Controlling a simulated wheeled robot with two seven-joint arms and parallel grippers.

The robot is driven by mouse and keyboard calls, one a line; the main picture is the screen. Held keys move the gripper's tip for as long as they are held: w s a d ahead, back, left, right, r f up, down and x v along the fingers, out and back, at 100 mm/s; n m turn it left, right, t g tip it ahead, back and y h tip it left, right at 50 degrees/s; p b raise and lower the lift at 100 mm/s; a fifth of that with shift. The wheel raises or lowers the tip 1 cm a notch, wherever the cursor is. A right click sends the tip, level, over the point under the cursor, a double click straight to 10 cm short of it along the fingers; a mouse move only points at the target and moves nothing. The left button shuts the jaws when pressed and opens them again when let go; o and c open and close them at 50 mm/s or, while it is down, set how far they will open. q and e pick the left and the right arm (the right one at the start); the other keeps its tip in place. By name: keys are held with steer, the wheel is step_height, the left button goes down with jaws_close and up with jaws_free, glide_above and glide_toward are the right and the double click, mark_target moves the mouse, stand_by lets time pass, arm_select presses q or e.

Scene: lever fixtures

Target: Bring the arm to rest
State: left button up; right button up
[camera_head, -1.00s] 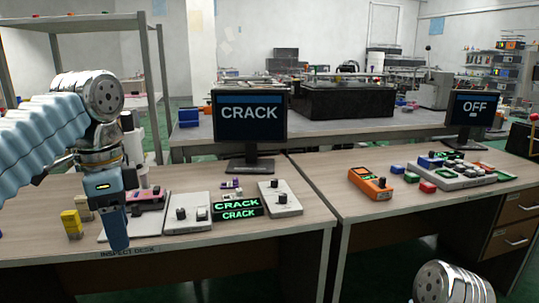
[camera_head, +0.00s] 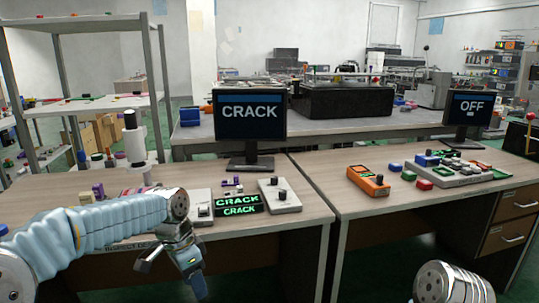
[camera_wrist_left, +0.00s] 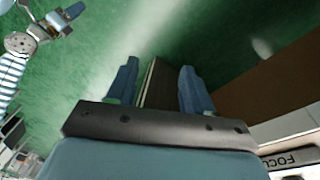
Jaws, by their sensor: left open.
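My left arm enters from the left in the head view, low in front of the inspect desk (camera_head: 290,222). My left gripper (camera_head: 190,278) points downward just off the desk's front edge. In the left wrist view, its two blue fingers (camera_wrist_left: 158,85) stand apart with nothing between them but the floor and a dark panel behind. A silver joint of my right arm shows at the bottom right of the head view. At the top left of the left wrist view, part of my right gripper (camera_wrist_left: 68,17) seems to show, too small to read.
A monitor (camera_head: 249,112) and a small display box (camera_head: 238,205) both read CRACK. A grey box with knobs (camera_head: 279,195) sits beside it. The right desk holds an orange device (camera_head: 368,181), a button panel (camera_head: 460,170) and a monitor (camera_head: 470,107) reading OFF. A metal shelf (camera_head: 85,105) stands at left.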

arm_select(q)
steer(key=s+d+f+n+h, duration=0.1)
steer(key=s+d+f+n, duration=0.15)
steer(key=f, duration=0.85)
steer(key=s+d+f+n+h, duration=0.1)
steer(key=s+d+f+n, duration=0.15)
steer(key=f, duration=0.95)
steer(key=s+d+f+n, duration=0.1)
steer(key=s+f+n, duration=0.5)
steer(key=s+f, duration=0.7)
steer(key=shift+s+d+f+n+t, duration=0.2)
steer(key=shift+s+d+n+t, duration=0.15)
steer(key=shift+s, duration=0.85)
